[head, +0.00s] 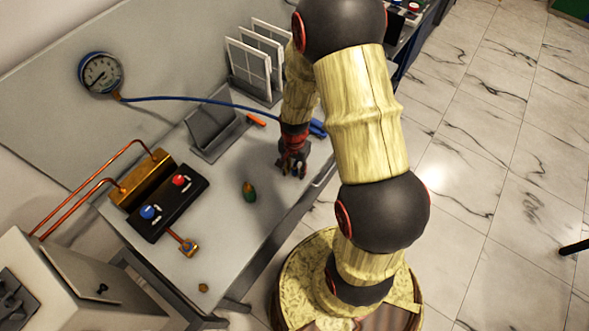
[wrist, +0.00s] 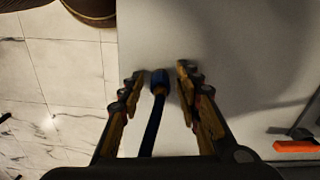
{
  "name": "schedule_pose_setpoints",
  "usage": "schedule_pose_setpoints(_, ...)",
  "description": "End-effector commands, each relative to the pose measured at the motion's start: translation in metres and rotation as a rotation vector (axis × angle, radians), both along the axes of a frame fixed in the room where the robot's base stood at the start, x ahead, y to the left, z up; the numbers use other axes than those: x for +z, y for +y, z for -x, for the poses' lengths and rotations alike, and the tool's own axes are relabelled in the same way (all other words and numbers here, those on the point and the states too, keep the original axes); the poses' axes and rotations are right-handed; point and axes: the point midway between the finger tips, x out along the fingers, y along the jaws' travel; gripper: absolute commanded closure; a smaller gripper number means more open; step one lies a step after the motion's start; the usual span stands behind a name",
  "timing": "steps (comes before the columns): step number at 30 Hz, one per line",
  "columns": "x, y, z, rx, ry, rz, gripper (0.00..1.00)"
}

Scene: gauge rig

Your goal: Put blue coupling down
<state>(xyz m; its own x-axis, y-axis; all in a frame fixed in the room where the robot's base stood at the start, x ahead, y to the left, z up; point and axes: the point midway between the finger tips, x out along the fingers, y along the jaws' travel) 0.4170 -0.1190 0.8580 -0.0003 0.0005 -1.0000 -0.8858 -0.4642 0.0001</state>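The blue coupling (wrist: 160,80) shows in the wrist view at the end of a dark blue hose (wrist: 152,128). It lies between the two fingers of my gripper (wrist: 158,82), with a visible gap on each side. My gripper is open, and the coupling appears to be on or just above the grey tabletop (wrist: 225,45). In the head view my gripper (head: 291,168) is low over the right part of the workbench (head: 225,215), and I cannot make out the coupling there. The blue hose (head: 190,98) runs from the round pressure gauge (head: 101,73) and passes behind my arm.
A grey holder (head: 213,132), an orange item (head: 256,120) and a rack of white panels (head: 248,66) stand toward the back. A green-and-orange item (head: 249,191) is left of my gripper. A black box with knobs (head: 166,203) and brass block (head: 141,181) are further left.

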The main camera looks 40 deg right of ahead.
Motion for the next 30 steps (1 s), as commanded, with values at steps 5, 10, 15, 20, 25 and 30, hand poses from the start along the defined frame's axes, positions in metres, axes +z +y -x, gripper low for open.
schedule_pose_setpoints(5, 0.0, 0.0, 0.0, 0.0, 0.0, 0.0, 0.65)
schedule_pose_setpoints(10, 0.004, 0.0, 0.0, 0.0, 0.0, 0.0, 0.65)
schedule_pose_setpoints(15, 0.027, 0.0, -0.001, 0.0, -0.004, 0.001, 0.65)
schedule_pose_setpoints(20, 0.062, -0.001, -0.002, 0.0, -0.005, 0.002, 0.65)
schedule_pose_setpoints(25, 0.094, 0.0, -0.001, 0.0, -0.003, 0.002, 0.65)
schedule_pose_setpoints(30, 0.115, 0.0, 0.0, 0.0, -0.001, 0.0, 0.65)
